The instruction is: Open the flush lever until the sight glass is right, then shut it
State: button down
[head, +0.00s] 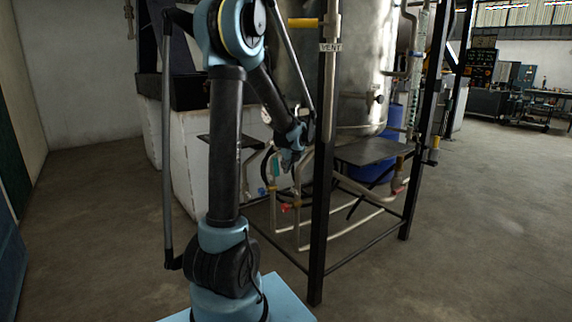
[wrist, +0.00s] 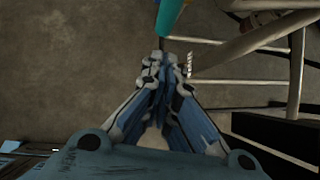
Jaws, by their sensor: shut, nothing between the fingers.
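My gripper (head: 290,160) is shut and empty, reaching low beside the frame's pipework. In the wrist view its fingers (wrist: 165,62) are together and point at a teal, bar-like piece (wrist: 169,14) just past the tips; I cannot tell whether they touch it. A small teal part (head: 276,168) shows beside the gripper in the head view. Low on the pipes are a red handle (head: 289,207) and a blue handle (head: 262,191). I cannot tell which handle is the flush lever. A tall, pale gauge-like tube (head: 421,70) stands right of the tank, possibly the sight glass; its reading is too small to tell.
A black frame post (head: 321,220) stands right of my arm. A yellow handle (head: 302,22) sits above the VENT label (head: 330,47). The steel tank (head: 355,75) and a dark shelf plate (head: 372,151) are behind. Pale pipes (wrist: 255,45) cross the wrist view's right side.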

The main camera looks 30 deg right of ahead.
aim_at(277, 173)
jog(key=shift+w+d+f, duration=0.1)
jog(key=shift+w+f, duration=0.3)
jog(key=shift+w, duration=0.45)
jog(key=shift+w+d+f, duration=0.15)
jog(key=shift+w+f, duration=0.2)
jog(key=shift+w, duration=0.5)
jog(key=shift+w+d+f, duration=0.1)
jog(key=shift+w+f, duration=0.3)
jog(key=shift+w, duration=0.45)
jog(key=shift+w+a, duration=0.1)
jog(key=shift+a, duration=0.1)
